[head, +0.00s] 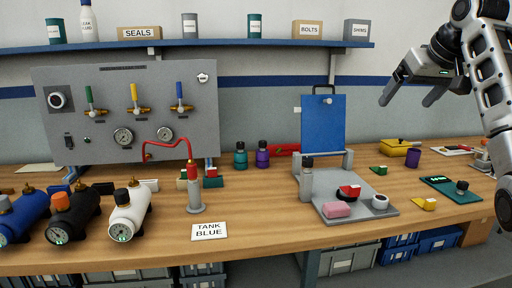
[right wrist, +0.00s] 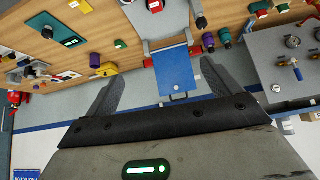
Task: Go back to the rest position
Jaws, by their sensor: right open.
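My right gripper (head: 408,98) is raised in the air at the upper right of the head view, in front of the wall. Its two fingers are apart with nothing between them. In the right wrist view my right gripper (right wrist: 165,90) also shows open and empty, above the bench in a tilted picture. My left gripper is not in the head view.
The wooden bench (head: 270,195) holds a grey fixture with an upright blue panel (head: 323,125), several tanks at the left including a white one (head: 128,214), and a "TANK BLUE" card (head: 208,231). A shelf (head: 220,43) runs along the wall. Air around the gripper is clear.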

